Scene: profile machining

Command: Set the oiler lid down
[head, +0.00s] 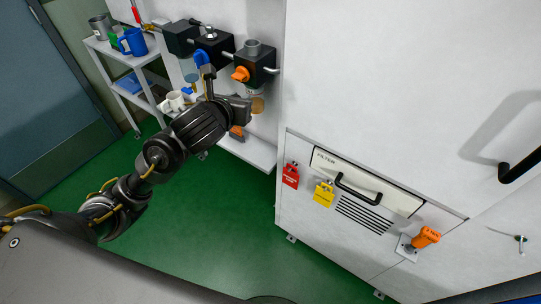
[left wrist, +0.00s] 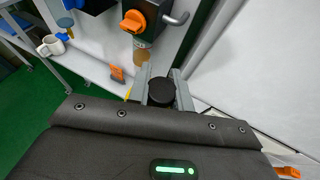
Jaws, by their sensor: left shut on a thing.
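The oiler lid (left wrist: 162,92) is a round black cap. In the left wrist view my left gripper (left wrist: 161,84) is shut on it, with one finger on each side. In the head view my left gripper (head: 226,92) is in front of the oiler row; the lid cannot be made out there. The right-hand oiler (head: 255,66) is a black block with an orange knob, an open grey neck on top and an amber bowl below. It also shows in the left wrist view (left wrist: 149,14). My right gripper is not in view.
A white ledge (head: 256,153) runs under the oilers, with an orange item (head: 237,132) and a white mug (head: 173,101) nearby. A shelf rack (head: 117,84) with a blue jug (head: 134,42) stands left. The white filter cabinet (head: 360,75) fills the right. Green floor is clear.

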